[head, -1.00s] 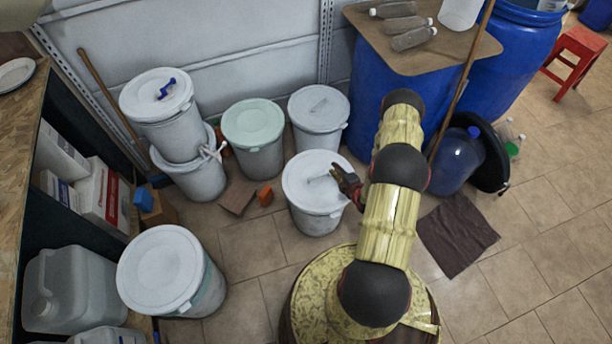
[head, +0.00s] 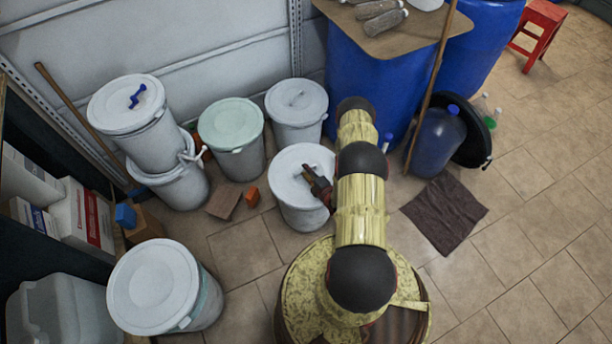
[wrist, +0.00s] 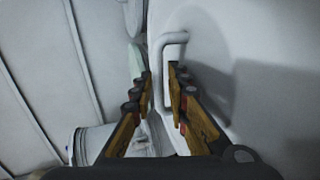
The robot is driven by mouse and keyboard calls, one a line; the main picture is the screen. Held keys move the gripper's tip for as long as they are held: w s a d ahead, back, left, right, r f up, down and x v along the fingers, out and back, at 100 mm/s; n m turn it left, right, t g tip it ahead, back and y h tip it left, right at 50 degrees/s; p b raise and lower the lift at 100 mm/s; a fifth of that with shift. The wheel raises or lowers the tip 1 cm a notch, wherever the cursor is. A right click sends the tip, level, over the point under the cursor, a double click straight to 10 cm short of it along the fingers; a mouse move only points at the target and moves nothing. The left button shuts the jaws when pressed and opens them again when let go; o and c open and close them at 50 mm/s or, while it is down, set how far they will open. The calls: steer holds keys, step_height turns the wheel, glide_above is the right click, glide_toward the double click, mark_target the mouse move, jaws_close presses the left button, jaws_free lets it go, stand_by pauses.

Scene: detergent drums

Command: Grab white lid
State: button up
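The white lid (head: 286,168) is round and sits on a grey-white drum (head: 303,214) at the centre of the head view. My gripper (head: 309,174) is over this lid, near its middle. In the wrist view, the lid (wrist: 245,35) fills the right side and bears a raised white bar handle (wrist: 157,62). My gripper (wrist: 160,76) is open there, and its two fingers appear on either side of the handle with gaps. I cannot tell whether either finger touches it. The handle's lower part is partly hidden by the right finger.
Other lidded drums stand close by: one behind (head: 297,105), a pale green-lidded one (head: 232,122), a stacked pair (head: 140,115) and one at front left (head: 160,285). A blue barrel (head: 355,90) stands behind.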

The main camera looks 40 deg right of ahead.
steer(key=shift+w+d+f, duration=0.15)
steer(key=shift+w, duration=0.3)
steer(key=shift+c, duration=0.5)
jaws_close()
